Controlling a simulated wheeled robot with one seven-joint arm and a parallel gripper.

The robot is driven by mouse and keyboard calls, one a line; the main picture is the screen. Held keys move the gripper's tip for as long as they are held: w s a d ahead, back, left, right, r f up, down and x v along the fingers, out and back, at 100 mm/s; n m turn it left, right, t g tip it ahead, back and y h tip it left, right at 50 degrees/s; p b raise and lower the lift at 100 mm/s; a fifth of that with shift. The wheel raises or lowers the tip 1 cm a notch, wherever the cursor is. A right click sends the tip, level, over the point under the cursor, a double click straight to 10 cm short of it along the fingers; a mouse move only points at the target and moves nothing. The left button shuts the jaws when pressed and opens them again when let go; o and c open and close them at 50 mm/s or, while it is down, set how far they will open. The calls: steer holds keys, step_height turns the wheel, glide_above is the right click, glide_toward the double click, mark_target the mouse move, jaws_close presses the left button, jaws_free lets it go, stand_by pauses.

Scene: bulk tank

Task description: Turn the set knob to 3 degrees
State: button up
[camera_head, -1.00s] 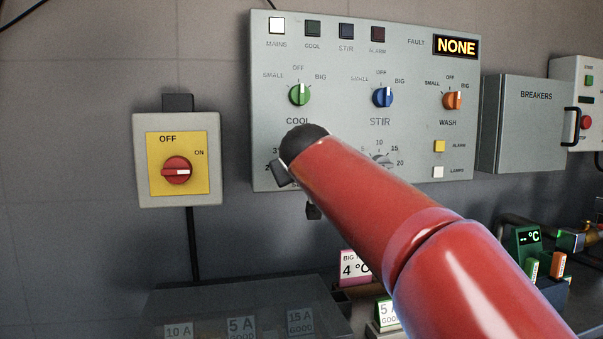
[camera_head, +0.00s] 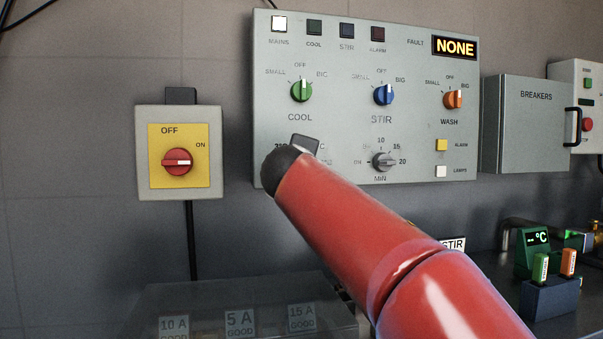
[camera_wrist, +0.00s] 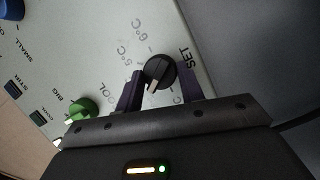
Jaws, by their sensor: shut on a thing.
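The set knob (camera_wrist: 159,70) is dark and round, with a pale pointer mark towards the lower left in the wrist view. My gripper (camera_wrist: 160,86) has one finger on each side of the knob and is shut on it. Degree labels and the word SET (camera_wrist: 186,60) are printed around the knob at a slant; I cannot read for certain which number the pointer marks. In the head view my red arm and dark wrist cover the knob, at the lower left of the grey control panel (camera_head: 345,65).
The green COOL knob (camera_head: 301,91) sits above my wrist, and the grey MIN knob (camera_head: 384,161) is to its right. A yellow isolator with a red switch (camera_head: 177,161) is at the left. The breakers box (camera_head: 534,135) is at the right.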

steer(key=shift+n+t+b, duration=0.3)
steer(key=shift+n+b, duration=0.05)
steer(key=shift+n, duration=0.45)
steer(key=o, duration=1)
steer(key=shift+f, duration=0.1)
steer(key=s+b, duration=0.1)
steer(key=s, duration=0.6)
steer(key=shift+s+b, duration=0.35)
steer(key=shift+s, duration=0.05)
steer(key=shift+a+f, duration=0.1)
